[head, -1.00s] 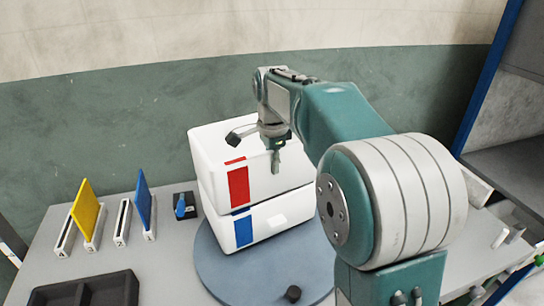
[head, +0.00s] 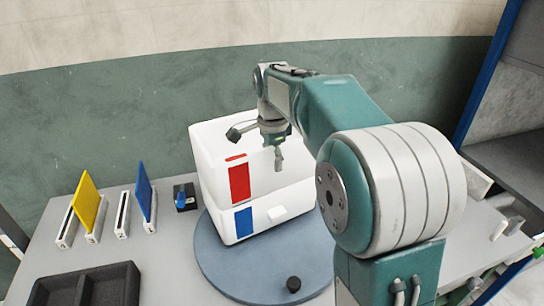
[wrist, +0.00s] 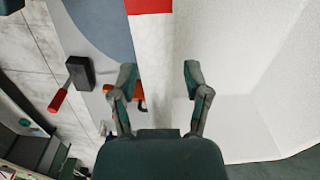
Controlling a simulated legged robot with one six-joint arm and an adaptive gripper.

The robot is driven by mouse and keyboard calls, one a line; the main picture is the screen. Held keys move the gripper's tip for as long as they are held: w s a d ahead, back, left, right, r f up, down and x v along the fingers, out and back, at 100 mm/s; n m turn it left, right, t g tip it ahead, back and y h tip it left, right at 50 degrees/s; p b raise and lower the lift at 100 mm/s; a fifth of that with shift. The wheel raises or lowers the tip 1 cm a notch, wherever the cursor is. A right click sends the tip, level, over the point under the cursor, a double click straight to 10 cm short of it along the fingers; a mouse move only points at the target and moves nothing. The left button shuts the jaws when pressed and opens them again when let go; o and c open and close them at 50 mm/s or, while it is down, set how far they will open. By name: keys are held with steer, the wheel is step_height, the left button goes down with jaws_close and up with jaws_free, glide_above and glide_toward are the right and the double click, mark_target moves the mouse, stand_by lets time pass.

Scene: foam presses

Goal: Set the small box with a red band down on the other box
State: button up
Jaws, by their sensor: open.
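The white box with a red band (head: 239,184) sits on top of the other white box, which has a blue band (head: 243,222). The two are stacked and roughly aligned, on a round blue-grey turntable (head: 217,262). My gripper (head: 278,160) points down at the upper box, its fingers showing against the white. In the wrist view, the fingers of my gripper (wrist: 160,78) are apart with nothing held between them. The upper box's white surface (wrist: 240,50) fills the right side there, with the red band (wrist: 148,6) at the top edge. My arm hides the boxes' right side.
Yellow (head: 88,203) and blue (head: 144,196) panels stand in slots on the grey table at left. A dark tray (head: 85,287) lies at front left. A black knob (head: 293,284) is on the turntable's front. A red-handled tool (wrist: 60,99) shows in the wrist view.

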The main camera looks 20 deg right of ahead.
step_height(320, 180, up, 11)
steer(key=shift+r, duration=0.4)
steer(key=shift+s, duration=0.1)
steer(key=shift+s+a+r, duration=0.1)
steer(key=shift+s, duration=0.25)
steer(key=s+f+n+t, duration=0.1)
steer(key=s+f+n, duration=0.3)
steer(key=s, duration=0.4)
steer(key=s+a+f+n+t, duration=0.1)
steer(key=s+f+n, duration=0.3)
steer(key=s, duration=0.5)
steer(key=s+f+n+t, duration=0.3)
steer(key=s+f+n, duration=0.2)
steer(key=s+n, duration=0.2)
steer(key=shift+s+a+n, duration=0.3)
steer(key=shift+s+a, duration=0.05)
steer(key=shift+s, duration=0.3)
